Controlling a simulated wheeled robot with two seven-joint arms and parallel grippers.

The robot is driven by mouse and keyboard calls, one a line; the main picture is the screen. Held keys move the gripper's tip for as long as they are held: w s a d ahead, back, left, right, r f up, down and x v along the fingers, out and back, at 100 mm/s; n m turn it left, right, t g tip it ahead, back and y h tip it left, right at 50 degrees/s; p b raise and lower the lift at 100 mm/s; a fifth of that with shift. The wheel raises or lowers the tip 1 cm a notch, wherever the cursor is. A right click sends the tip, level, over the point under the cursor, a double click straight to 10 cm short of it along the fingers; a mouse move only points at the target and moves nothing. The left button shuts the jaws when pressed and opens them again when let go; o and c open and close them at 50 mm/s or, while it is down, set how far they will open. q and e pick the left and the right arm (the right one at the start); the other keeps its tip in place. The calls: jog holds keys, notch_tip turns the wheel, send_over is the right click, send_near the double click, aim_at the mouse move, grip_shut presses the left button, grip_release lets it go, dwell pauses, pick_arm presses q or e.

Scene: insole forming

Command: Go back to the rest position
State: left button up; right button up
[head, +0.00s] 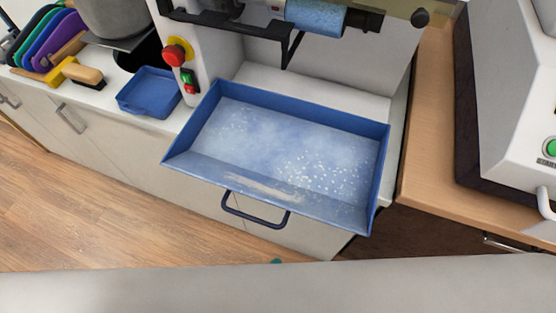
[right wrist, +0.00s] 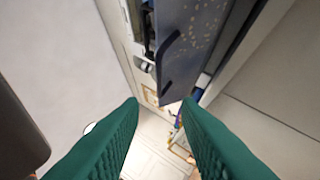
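My right gripper (right wrist: 160,106) shows in the right wrist view as two green ribbed fingers. They stand apart with nothing between them, so it is open. The blue tray (head: 204,154) with its dark handle is in the middle of the head view. White powder and specks lie on its floor. A dark blue panel with pale specks and a dark handle (right wrist: 178,76), seemingly the same tray, lies beyond the fingertips in the right wrist view. My left gripper is not in view.
A machine with a red stop button (head: 174,54) stands behind the tray. A small blue tray (head: 150,92), a brush (head: 82,74) and several coloured tools (head: 62,42) lie at the left. Another white machine (head: 510,100) stands on the wooden counter (head: 428,120) at the right. Wooden floor is open at lower left.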

jog(key=w+d+f+n+g+h, duration=0.1)
jog(key=d+f+n+g, duration=0.15)
jog(key=f, duration=0.75)
jog(key=w+d+f+n+g+h, duration=0.1)
jog(key=d+f+n+g+h, duration=0.2)
jog(key=f, duration=0.8)
jog(key=w+d+f+n+g, duration=0.15)
jog(key=f+g, duration=0.25)
jog(key=f, duration=0.6)
jog(key=s+d+f+n+g+h, duration=0.1)
jog(key=s+d+f+g+h, duration=0.1)
jog(key=d+f, duration=0.4)
jog(key=s+d+f+n+g+h, duration=0.1)
jog(key=s+d+f+g+h, duration=0.2)
jog(key=f, duration=0.6)
jog(key=s+d+f+g+h, duration=0.1)
jog(key=s+d+f+g, duration=0.3)
jog(key=s+d+f, duration=0.2)
jog(key=shift+s+d+n+h, duration=0.3)
jog(key=shift+s+d+n, duration=0.1)
jog(key=shift+s, duration=0.35)
